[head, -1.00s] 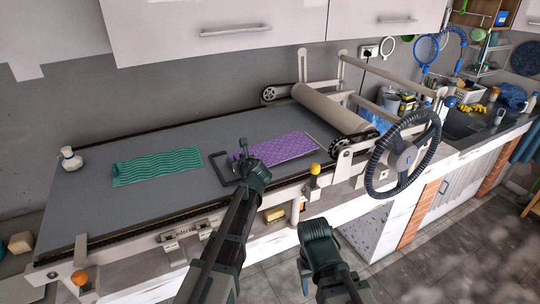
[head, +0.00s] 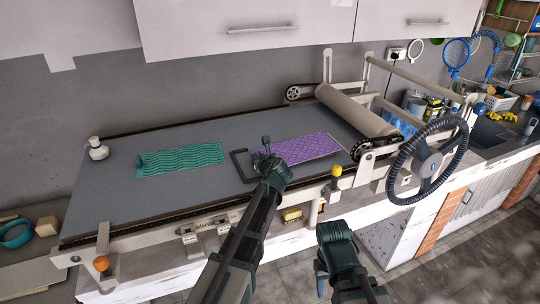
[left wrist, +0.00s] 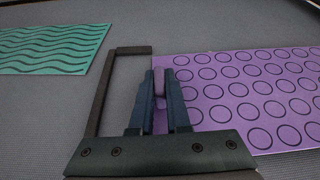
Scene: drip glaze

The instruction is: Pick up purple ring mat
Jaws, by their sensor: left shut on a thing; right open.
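The purple ring mat (head: 305,148) lies flat on the grey bed of the roller table, left of the roller. It also shows in the left wrist view (left wrist: 245,95), with dark rings on it. My left gripper (head: 266,147) is at the mat's left end. In the left wrist view its two fingers (left wrist: 160,88) are shut on a raised purple piece at the mat's left edge. My right gripper (head: 321,283) hangs low in front of the table, away from the mat. It is open, its fingers mostly hidden by its wrist.
A teal wavy mat (head: 180,159) lies to the left. A dark angled bar (left wrist: 100,95) borders the purple mat's left end. The roller (head: 355,110) and a black handwheel (head: 428,162) stand to the right. A small white bottle (head: 97,149) is at the far left.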

